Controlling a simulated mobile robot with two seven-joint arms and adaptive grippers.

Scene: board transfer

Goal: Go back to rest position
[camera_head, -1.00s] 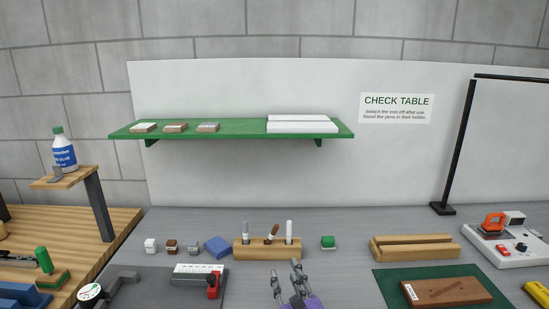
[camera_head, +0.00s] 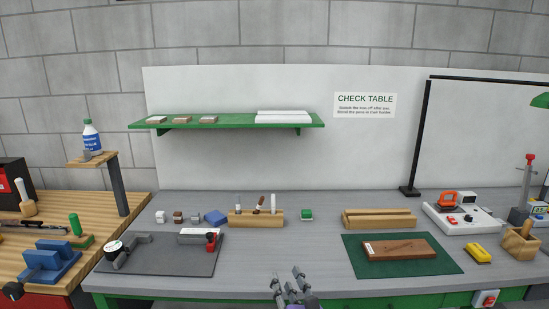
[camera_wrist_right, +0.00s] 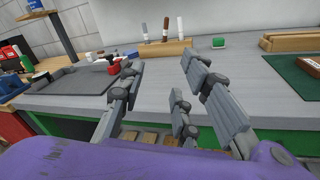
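My right gripper (camera_head: 290,284) shows at the bottom middle of the head view, in front of the grey table's front edge. In the right wrist view my right gripper (camera_wrist_right: 160,75) has its fingers spread wide apart with nothing between them. It is clear of everything on the table. A brown board (camera_head: 400,248) with a white label lies flat on a green mat (camera_head: 365,262) to the right of the gripper. My left gripper is in neither view.
The grey table (camera_head: 325,245) is clear in its middle. A wooden pen holder (camera_head: 243,219), a grooved wooden block (camera_head: 380,218) and a dark grey mat (camera_head: 150,262) with tools stand on it. A green shelf (camera_head: 230,121) hangs behind. A wooden bench (camera_head: 100,205) stands at left.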

